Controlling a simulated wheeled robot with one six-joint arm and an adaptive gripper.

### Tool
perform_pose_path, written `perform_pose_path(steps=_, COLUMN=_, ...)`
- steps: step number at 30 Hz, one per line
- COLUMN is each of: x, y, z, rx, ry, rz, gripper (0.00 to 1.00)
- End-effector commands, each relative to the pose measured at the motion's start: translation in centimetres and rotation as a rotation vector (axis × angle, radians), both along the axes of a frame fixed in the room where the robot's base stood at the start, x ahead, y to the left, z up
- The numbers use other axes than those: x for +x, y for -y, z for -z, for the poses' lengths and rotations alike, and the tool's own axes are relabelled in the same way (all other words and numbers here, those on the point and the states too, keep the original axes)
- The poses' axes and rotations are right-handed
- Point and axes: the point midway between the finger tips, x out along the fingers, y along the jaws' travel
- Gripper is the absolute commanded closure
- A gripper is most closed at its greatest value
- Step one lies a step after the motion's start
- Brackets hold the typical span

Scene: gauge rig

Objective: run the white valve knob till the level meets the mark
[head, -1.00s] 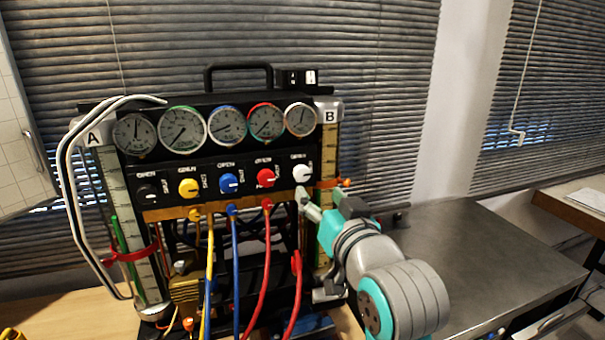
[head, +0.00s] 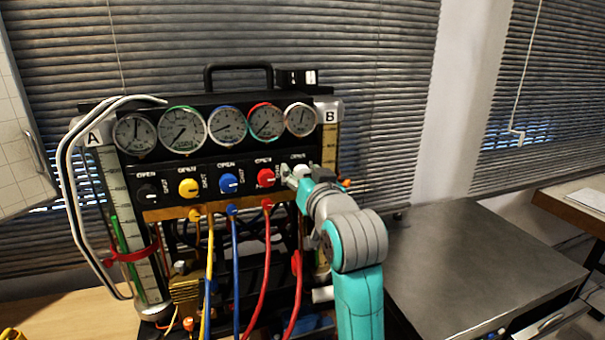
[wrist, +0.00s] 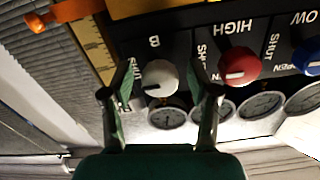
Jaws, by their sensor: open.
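The white valve knob (wrist: 160,77) sits at the end of the knob row on the black panel. In the wrist view my gripper (wrist: 163,95) is open, with one finger on each side of the white knob; I cannot tell whether either finger touches it. In the head view my gripper (head: 294,174) is at the panel and covers most of the white knob (head: 300,169). Gauge tube B (head: 331,140) stands at the right side of the rig, its lower part hidden by my arm. An orange marker (head: 344,183) shows beside it. The level in tube B is not clear.
The red knob (head: 265,178) is close to the left of my gripper, with the blue knob (head: 228,183) beyond. Dial gauges (head: 227,125) line the panel above. Hoses (head: 236,270) hang below. Tube A (head: 112,190) has a red clamp. The metal bench (head: 470,265) at right is clear.

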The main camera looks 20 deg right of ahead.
Motion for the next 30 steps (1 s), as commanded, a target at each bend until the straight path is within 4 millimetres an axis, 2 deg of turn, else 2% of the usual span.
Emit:
perform_pose_path(steps=6, x=0.04, y=0.0, z=-0.01, rx=0.0, ry=0.0, rz=0.0, gripper=0.4)
perform_pose_path(steps=7, x=0.03, y=0.0, z=-0.01, rx=0.0, ry=0.0, rz=0.0, gripper=0.45)
perform_pose_path(steps=12, x=0.02, y=0.0, z=-0.01, rx=0.0, ry=0.0, rz=0.0, gripper=0.88)
perform_pose_path(steps=14, x=0.02, y=0.0, z=-0.01, rx=0.0, ry=0.0, rz=0.0, gripper=1.0)
perform_pose_path(steps=20, x=0.02, y=0.0, z=-0.01, rx=-0.024, ry=0.0, rz=0.0, gripper=1.0)
perform_pose_path(steps=30, x=0.02, y=-0.05, z=-0.01, rx=-0.322, ry=0.0, rz=0.0, gripper=1.0)
